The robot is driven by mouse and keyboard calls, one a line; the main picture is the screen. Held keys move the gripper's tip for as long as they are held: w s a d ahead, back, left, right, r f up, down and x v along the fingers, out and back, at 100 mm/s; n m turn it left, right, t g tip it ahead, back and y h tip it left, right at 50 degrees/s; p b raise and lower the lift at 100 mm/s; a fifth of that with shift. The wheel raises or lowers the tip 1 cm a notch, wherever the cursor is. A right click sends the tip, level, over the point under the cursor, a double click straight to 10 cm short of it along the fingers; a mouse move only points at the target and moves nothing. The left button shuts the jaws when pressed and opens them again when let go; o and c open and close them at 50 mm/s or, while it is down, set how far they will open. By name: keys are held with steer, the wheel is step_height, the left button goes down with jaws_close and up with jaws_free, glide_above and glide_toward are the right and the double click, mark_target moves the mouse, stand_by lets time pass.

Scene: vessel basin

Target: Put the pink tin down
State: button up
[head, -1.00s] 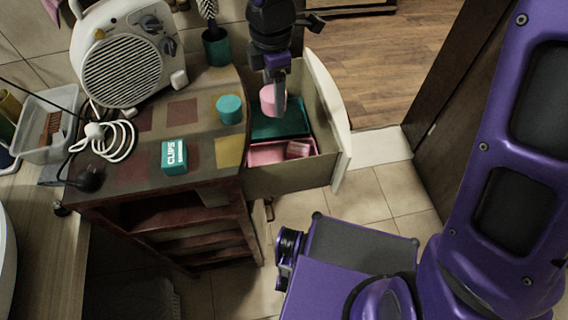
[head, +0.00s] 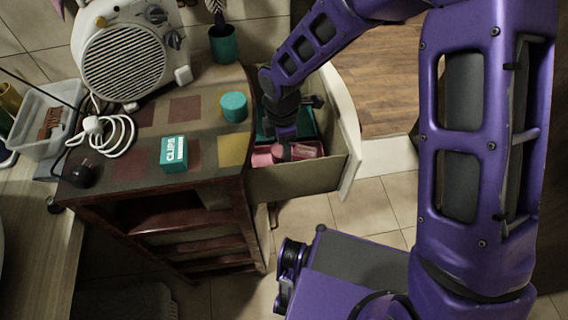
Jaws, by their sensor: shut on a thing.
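My gripper (head: 285,150) reaches down into the open drawer (head: 300,178) of the cabinet, low over the pink tray (head: 261,160) at its near end. It is shut on the pink tin (head: 277,152), which shows only as a small patch of pink beside the fingers. The gripper and wrist hide most of it, so I cannot tell whether it touches the tray floor. A pink striped item (head: 307,150) lies in the same tray, just right of the gripper. The teal tray (head: 308,124) lies behind, partly covered by my arm.
On the cabinet top stand a teal round tin (head: 234,107), a teal clips box (head: 174,153), a white fan heater (head: 125,60) and a coiled white cable (head: 108,135). The drawer's pale front (head: 347,130) rises close on the right.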

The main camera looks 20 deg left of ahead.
steer(key=shift+f+b, duration=0.5)
steer(key=shift+f, duration=2.1)
steer(key=o, duration=1.3)
steer(key=shift+o, duration=0.2)
step_height(320, 180, up, 12)
steer(key=shift+r+p, duration=0.2)
steer(key=shift+p, duration=1)
